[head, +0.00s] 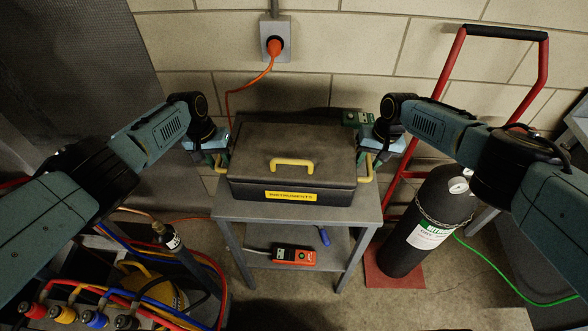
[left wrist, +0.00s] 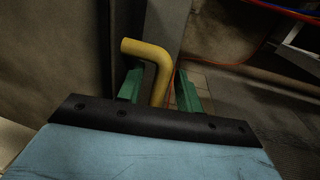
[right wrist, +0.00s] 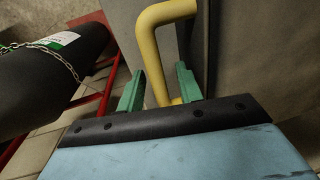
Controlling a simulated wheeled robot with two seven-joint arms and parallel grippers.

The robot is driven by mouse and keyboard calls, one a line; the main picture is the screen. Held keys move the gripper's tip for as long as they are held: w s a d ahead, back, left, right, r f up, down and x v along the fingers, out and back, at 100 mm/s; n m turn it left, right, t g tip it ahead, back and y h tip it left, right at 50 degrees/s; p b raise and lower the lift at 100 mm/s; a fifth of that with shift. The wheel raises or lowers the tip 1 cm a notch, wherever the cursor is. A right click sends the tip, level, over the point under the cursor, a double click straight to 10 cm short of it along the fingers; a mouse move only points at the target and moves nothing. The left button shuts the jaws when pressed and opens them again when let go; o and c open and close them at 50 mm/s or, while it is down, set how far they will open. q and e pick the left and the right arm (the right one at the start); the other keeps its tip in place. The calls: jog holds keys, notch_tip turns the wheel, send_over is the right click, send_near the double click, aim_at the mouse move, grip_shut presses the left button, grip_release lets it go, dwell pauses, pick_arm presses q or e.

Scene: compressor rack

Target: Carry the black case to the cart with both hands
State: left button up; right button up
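The black case (head: 300,152) with a yellow top handle and a yellow INSTRUMENTS label sits closed and level on a small grey table (head: 345,208). Yellow handles stick out from both its ends. My left gripper (left wrist: 160,90) is at the left side handle (left wrist: 148,52), its green fingers apart on either side of the yellow bar. My right gripper (right wrist: 160,88) is at the right side handle (right wrist: 147,40), its fingers also apart with the bar between them. Small gaps show beside both bars. No cart is clearly identifiable; a red-framed hand truck (head: 446,72) stands at the right.
A dark gas cylinder (head: 425,225) chained to the hand truck stands right of the table. An orange meter (head: 294,256) and a blue-handled tool lie on the lower shelf. An orange cord (head: 254,80) hangs behind the case.

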pick_arm(q)
jog(key=shift+c, duration=0.5)
pick_arm(e)
jog(key=shift+c, duration=0.5)
pick_arm(q)
grip_shut()
pick_arm(e)
grip_shut()
pick_arm(q)
jog(key=shift+w+r, duration=0.1)
jog(key=shift+r, duration=0.05)
pick_arm(e)
jog(key=shift+w+r, duration=0.15)
